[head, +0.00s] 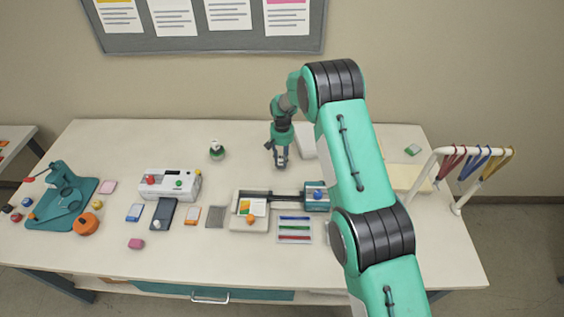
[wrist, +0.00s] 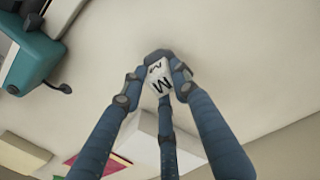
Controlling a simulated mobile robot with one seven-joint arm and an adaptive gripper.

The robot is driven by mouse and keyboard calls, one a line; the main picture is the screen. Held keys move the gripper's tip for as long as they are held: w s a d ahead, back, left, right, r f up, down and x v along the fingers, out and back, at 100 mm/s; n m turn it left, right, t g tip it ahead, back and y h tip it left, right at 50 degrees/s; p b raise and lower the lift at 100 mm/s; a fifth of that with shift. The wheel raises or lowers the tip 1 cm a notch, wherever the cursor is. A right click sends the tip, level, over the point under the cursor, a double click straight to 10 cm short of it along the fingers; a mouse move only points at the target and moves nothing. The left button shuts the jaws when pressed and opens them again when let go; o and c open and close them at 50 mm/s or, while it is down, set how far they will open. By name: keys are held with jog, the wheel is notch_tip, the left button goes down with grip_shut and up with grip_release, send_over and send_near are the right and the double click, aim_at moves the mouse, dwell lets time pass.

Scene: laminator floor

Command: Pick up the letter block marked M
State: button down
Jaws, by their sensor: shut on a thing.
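The letter block marked M (wrist: 160,84) is a small white cube with a dark M on the face toward the wrist camera. My gripper (wrist: 158,74) is shut on it, with the dark blue fingers around its sides. In the head view my gripper (head: 280,163) points down over the rear middle of the table. A small pale shape shows between its fingertips there, but the letter cannot be read. I cannot tell from these views whether the block touches the table.
A white box (head: 304,140) stands just right of my gripper, partly behind my arm. The teal-ended laminating device (head: 317,197) lies in front. A rack with coloured lanyards (head: 437,153) stands at the right.

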aim_at(282, 157)
notch_tip(282, 157, up, 8)
jog(key=shift+f, duration=0.25)
jog(key=shift+d, duration=0.1)
dwell(0.7)
